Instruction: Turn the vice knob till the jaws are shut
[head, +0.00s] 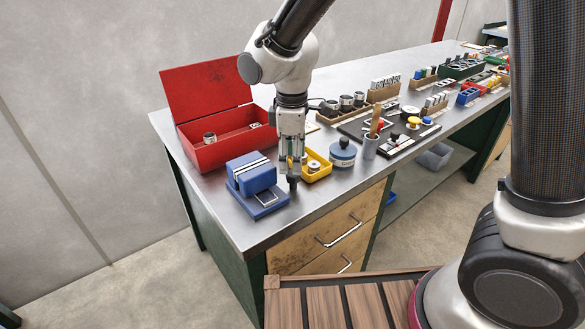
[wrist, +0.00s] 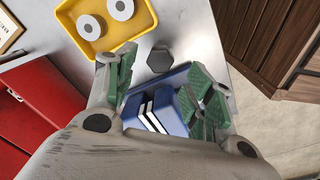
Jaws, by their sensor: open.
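A blue vice (head: 250,175) stands on a blue base near the left front corner of the bench. Two pale jaw strips with a dark gap between them show on its top, also in the wrist view (wrist: 151,116). A dark knob (head: 293,185) is at its right side; in the wrist view it is a six-sided dark grey shape (wrist: 159,59). My gripper (head: 291,165) points down at the knob, right of the vice. Its green-padded fingers (wrist: 164,85) are apart with nothing held. I cannot tell whether they touch the knob.
A yellow tray (head: 325,172) with round parts is close behind my gripper. An open red toolbox (head: 223,150) stands behind the vice. The bench's front edge is close.

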